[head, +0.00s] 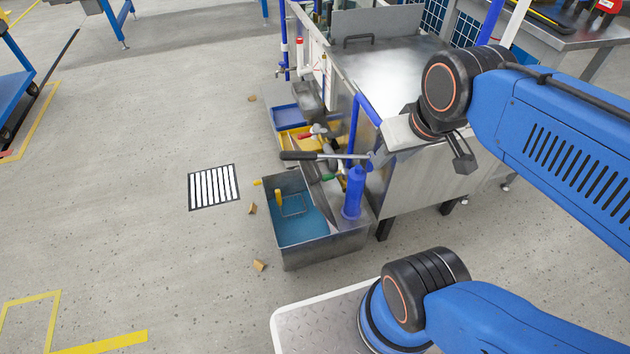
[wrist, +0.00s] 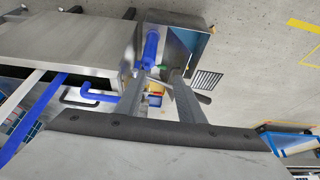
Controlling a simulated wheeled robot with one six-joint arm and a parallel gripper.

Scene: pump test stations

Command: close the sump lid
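The sump (head: 320,250) is an open steel box with blue liquid inside, low on the floor beside the steel bench. A grey plate (head: 322,195), apparently its lid, stands steeply raised along the sump's right side, leaving the liquid exposed. The sump also shows at the top of the wrist view (wrist: 203,48). Exact contact with nearby parts is unclear.
A blue cylinder (head: 354,192) stands at the sump's right side. Blue and yellow bins (head: 285,117) lie behind. Floor left of the sump, around a grate (head: 213,187), is mostly clear.

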